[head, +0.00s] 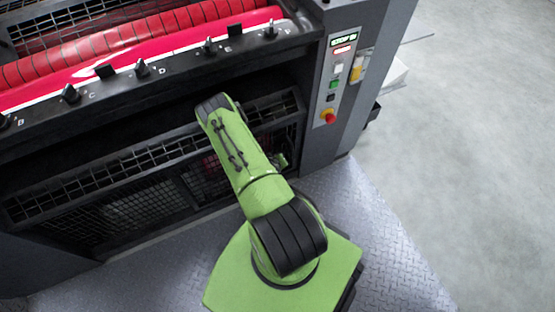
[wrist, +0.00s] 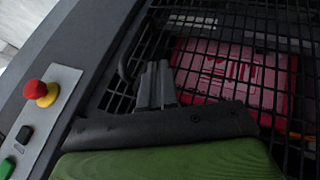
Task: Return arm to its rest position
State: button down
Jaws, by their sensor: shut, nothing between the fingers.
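My gripper (wrist: 156,86) shows in the wrist view as two grey fingers side by side, shut and with nothing between them. It points at the black mesh guard (wrist: 210,50) on the front of the machine; I cannot tell the exact gap to it. In the head view my green arm reaches forward from its base and bends down in front of the machine's lower mesh. The gripper's fingers are hidden there behind the arm.
The press front has a red ink roller (head: 140,35) and a row of lettered ink keys (head: 141,68). A control panel with a red emergency stop (head: 328,117) stands right of the arm. A red object (wrist: 228,75) lies behind the mesh. Open floor (head: 470,150) is at right.

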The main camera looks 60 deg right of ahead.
jog(key=shift+s+a+r, duration=0.1)
jog(key=shift+a+r, duration=0.3)
jog(key=shift+r, duration=0.05)
